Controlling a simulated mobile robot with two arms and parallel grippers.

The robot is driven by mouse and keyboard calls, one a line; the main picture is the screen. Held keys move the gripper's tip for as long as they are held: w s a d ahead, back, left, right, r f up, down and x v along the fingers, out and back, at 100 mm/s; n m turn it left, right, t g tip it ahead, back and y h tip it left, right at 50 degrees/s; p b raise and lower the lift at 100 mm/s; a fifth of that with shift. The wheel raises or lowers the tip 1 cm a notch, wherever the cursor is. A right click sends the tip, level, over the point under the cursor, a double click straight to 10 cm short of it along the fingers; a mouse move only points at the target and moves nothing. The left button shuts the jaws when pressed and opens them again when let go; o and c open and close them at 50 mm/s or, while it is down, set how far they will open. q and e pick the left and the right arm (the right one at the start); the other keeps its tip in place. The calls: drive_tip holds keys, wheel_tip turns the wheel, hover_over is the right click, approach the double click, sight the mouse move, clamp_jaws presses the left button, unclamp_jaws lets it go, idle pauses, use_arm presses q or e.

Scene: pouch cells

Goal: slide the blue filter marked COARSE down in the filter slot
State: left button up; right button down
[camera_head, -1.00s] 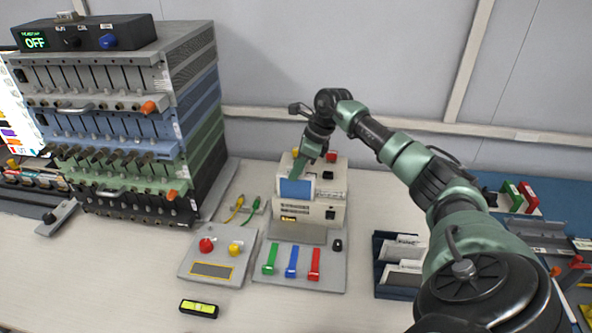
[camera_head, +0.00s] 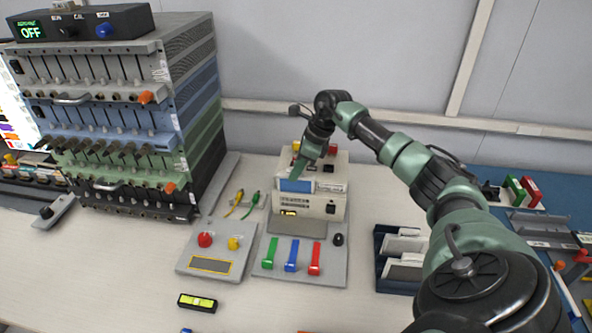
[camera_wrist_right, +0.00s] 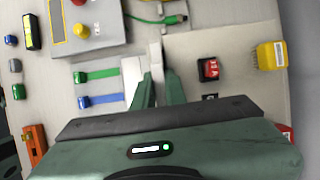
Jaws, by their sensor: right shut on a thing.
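The blue filter (camera_head: 296,186) shows as a low blue strip at the top front of the cream machine (camera_head: 310,207), partly sunk behind the machine's front edge. Its COARSE marking is not readable. My right gripper (camera_head: 297,173) points down over the machine and is shut on the filter's upper edge. In the right wrist view, the fingers of my right gripper (camera_wrist_right: 158,80) are close together around a thin pale edge. The filter slot itself is hidden by the filter and fingers. My left gripper is not in view.
In front of the machine is a plate with green, blue and red levers (camera_head: 291,255). A control box (camera_head: 213,250) with red and yellow buttons stands to its left. A dark tray (camera_head: 383,279) with pale plates is at right. The cell rack (camera_head: 120,120) rises at left.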

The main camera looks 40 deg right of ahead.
drive_tip(key=shift+f, duration=0.45)
drive_tip(key=c, duration=1.4)
unclamp_jaws()
drive_tip(key=shift+o, duration=0.2)
drive_tip(key=b+v, duration=0.1)
drive_tip(key=v, duration=0.6)
drive_tip(key=shift+s+d+r+b, duration=0.1)
drive_tip(key=shift+s+r+b, duration=0.05)
drive_tip(key=shift+r+b, duration=0.25)
